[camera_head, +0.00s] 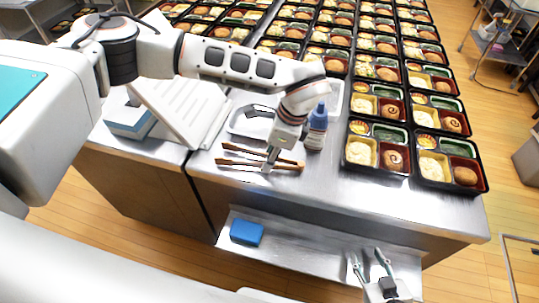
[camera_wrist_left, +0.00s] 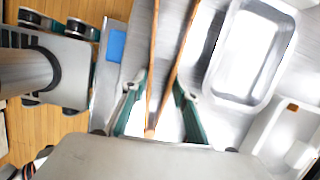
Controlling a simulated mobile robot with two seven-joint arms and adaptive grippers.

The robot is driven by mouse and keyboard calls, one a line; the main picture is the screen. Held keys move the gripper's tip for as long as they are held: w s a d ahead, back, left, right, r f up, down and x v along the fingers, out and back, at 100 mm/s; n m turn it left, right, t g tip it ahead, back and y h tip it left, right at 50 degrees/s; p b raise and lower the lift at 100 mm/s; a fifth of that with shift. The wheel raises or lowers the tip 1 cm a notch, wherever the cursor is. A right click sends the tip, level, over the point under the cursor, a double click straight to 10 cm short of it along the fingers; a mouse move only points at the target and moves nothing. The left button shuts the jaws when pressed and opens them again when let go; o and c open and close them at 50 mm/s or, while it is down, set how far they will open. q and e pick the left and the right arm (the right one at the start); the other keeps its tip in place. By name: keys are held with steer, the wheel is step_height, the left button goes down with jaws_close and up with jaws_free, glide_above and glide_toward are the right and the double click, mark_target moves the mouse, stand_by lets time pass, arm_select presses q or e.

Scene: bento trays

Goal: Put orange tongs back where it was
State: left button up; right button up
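The orange-brown tongs (camera_head: 245,164) lie near the front edge of the steel counter (camera_head: 335,196), their two long arms spread toward the left and meeting at the right. My left gripper (camera_head: 269,163) is down at their joined end; my wrist hides much of it in the head view. In the left wrist view the tongs (camera_wrist_left: 166,72) run between the two teal fingers of the left gripper (camera_wrist_left: 156,92). These fingers are apart, with gaps to the tongs on both sides. My right gripper (camera_head: 372,262) is low at the right, its fingers apart and empty.
A blue-capped bottle (camera_head: 316,128) stands close right of my left wrist. A metal tray (camera_head: 237,124) lies behind the tongs; it also shows in the wrist view (camera_wrist_left: 211,85). Bento trays (camera_head: 378,173) fill the right and back. A blue block (camera_head: 246,232) sits on the lower shelf (camera_head: 300,258).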

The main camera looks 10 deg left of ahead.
arm_select(q)
steer(key=shift+f, duration=0.15)
arm_select(e)
steer(key=shift+s+f, duration=0.25)
steer(key=shift+f, duration=0.05)
arm_select(q)
steer(key=o, duration=0.6)
steer(key=shift+w, duration=0.1)
arm_select(e)
steer(key=shift+f, duration=0.15)
steer(key=shift+w, duration=0.1)
arm_select(q)
steer(key=shift+r, duration=0.25)
arm_select(e)
steer(key=shift+r, duration=0.3)
steer(key=shift+d+r+p, duration=0.15)
steer(key=shift+r+p, duration=0.65)
steer(key=shift+p, duration=0.1)
steer(key=shift+d+f+h, duration=0.3)
steer(key=shift+d+f, duration=0.1)
steer(key=shift+d, duration=0.15)
arm_select(q)
steer(key=shift+v, duration=5.85)
arm_select(e)
steer(key=shift+s, duration=0.2)
steer(key=shift+a, duration=0.15)
